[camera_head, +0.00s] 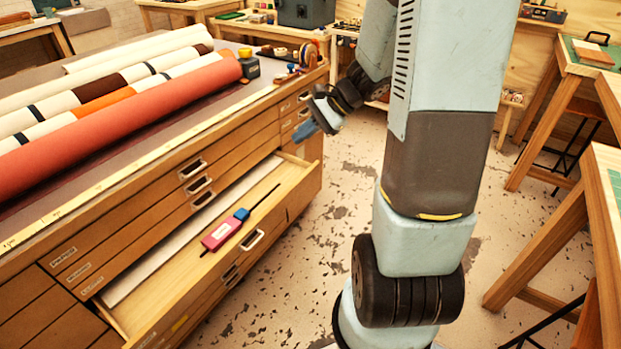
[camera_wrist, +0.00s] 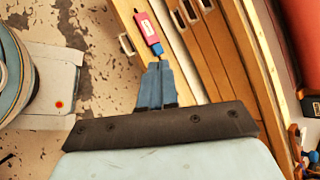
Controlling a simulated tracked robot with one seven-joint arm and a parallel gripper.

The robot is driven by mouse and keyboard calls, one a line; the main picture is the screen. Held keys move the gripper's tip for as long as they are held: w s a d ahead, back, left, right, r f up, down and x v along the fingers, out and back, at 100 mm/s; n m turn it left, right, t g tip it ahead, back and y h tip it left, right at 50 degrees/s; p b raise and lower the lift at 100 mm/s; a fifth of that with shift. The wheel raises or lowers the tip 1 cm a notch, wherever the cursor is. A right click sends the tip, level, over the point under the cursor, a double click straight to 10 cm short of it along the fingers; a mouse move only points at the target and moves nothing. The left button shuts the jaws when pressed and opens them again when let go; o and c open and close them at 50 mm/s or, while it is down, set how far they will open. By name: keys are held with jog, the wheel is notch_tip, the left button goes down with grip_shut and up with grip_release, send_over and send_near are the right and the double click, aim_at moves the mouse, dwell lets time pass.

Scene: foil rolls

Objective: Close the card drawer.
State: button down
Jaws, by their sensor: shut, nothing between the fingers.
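The card drawer (camera_head: 275,222) stands pulled out from the wooden flat-file cabinet (camera_head: 150,190). A pale card sheet (camera_head: 180,240) lies in it, with a pink and blue tool (camera_head: 225,229) at its front; the tool also shows in the wrist view (camera_wrist: 147,31). The drawer's metal handle (camera_head: 253,240) is on its front face and shows in the wrist view (camera_wrist: 126,45). My gripper (camera_head: 325,117) is shut and empty, above and beyond the drawer's far end in the head view. Its blue fingertips (camera_wrist: 158,68) point toward the drawer in the wrist view.
Several fabric rolls (camera_head: 150,110) lie on the cabinet top, with a tape measure (camera_head: 249,64) and small tools near its far end. Other drawers of the cabinet are shut. Wooden workbenches (camera_head: 560,210) stand at the right. The speckled floor before the cabinet is clear.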

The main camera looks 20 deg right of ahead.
jog(key=w+d+f+m+t, duration=0.2)
jog(key=w+d+f+m, duration=0.15)
jog(key=f, duration=0.25)
jog(key=w+d+f+m+t, duration=0.2)
jog(key=w+d+f+m, duration=0.1)
jog(key=d+f+m, duration=0.3)
jog(key=m+t+h, duration=0.2)
jog(key=m+t, duration=0.1)
jog(key=m, duration=0.4)
send_near(305, 179)
jog(key=x, duration=0.5)
jog(key=shift+s+a+f, duration=0.1)
jog(key=shift+s+f, duration=0.1)
jog(key=shift+w+a, duration=0.35)
jog(key=shift+w, duration=0.3)
